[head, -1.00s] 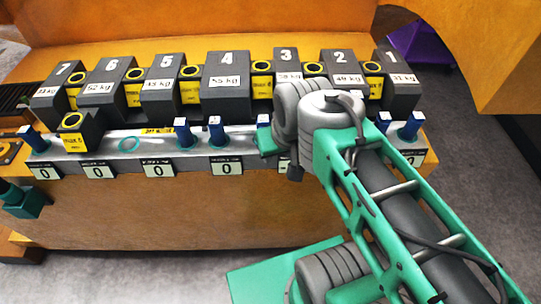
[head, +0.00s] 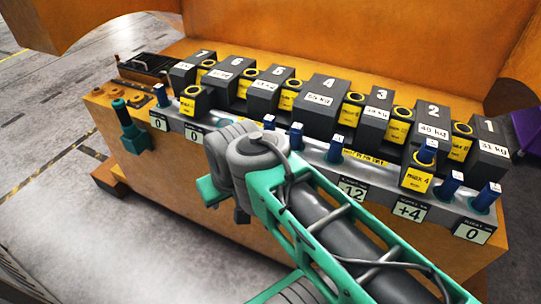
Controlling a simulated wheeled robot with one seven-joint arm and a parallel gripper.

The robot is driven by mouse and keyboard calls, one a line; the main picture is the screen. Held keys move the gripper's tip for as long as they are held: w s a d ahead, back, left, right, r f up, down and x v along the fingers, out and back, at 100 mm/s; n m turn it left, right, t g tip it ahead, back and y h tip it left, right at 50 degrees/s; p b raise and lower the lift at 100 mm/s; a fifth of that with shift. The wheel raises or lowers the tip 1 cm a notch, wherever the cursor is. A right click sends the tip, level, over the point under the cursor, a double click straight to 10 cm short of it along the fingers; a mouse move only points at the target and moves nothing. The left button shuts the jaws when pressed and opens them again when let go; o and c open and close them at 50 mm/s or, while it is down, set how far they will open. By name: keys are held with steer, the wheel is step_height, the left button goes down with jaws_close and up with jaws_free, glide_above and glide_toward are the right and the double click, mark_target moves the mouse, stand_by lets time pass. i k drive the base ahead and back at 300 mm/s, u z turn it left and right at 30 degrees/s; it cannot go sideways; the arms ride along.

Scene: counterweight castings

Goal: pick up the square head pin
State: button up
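Several blue pins stand along the grey rail (head: 385,182) in the head view.
Grey weights numbered 1 to 7, such as weight 4 (head: 327,105), stand behind the rail with yellow-labelled blocks between them. A teal fitting (head: 130,126) sticks out at the orange casting's left end. Open floor (head: 45,130) lies to the left.

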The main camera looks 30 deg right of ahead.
mark_target(336, 145)
steer(key=u, duration=2.25)
steer(key=k, duration=0.6)
steer(key=z, duration=1.5)
steer(key=i, duration=0.5)
steer(key=z, duration=0.05)
